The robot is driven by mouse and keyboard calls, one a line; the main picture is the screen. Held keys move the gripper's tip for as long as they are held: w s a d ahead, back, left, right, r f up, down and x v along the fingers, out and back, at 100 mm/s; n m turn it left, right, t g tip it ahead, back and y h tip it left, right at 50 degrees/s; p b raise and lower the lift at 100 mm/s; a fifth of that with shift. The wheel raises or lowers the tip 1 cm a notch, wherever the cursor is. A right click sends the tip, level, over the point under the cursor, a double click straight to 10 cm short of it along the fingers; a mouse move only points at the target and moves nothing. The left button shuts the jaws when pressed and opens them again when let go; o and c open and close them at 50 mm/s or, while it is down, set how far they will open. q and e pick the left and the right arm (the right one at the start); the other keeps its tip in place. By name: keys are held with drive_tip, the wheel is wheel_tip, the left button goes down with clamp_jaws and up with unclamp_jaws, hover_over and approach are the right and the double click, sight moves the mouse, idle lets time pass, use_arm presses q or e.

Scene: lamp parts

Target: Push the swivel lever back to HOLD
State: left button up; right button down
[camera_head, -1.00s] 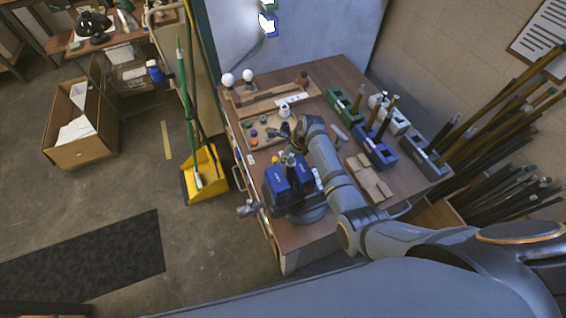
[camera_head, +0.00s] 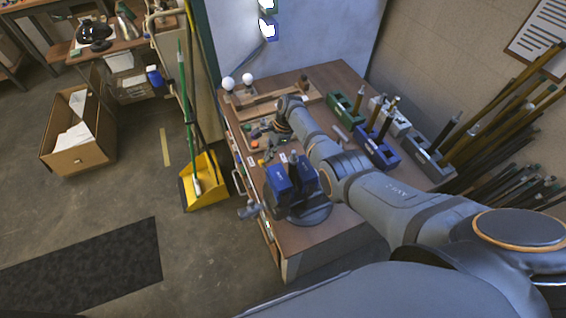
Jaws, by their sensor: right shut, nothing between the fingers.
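A blue bench vise (camera_head: 279,190) stands on a round dark swivel base (camera_head: 308,214) at the near left part of the workbench. Its grey screw handle (camera_head: 249,210) sticks out past the bench's left edge. I cannot make out the swivel lever or its HOLD mark; they are too small or hidden. My right arm reaches in from the right, over the bench and behind the vise. My right gripper (camera_head: 270,148) points down beyond the vise, shut and empty, apart from the blue jaws. My left gripper is out of view.
The wooden workbench (camera_head: 345,228) also holds green, white and blue blocks with upright rods (camera_head: 378,150) at the right. Two white bulbs (camera_head: 238,81) stand at the back left. Rods fill the right side. A yellow dustpan (camera_head: 204,183) stands left of the bench.

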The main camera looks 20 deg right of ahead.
drive_tip(key=shift+w+a, duration=0.1)
drive_tip(key=shift+a, duration=0.7)
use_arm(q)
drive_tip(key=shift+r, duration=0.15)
use_arm(e)
drive_tip(key=shift+d, duration=0.1)
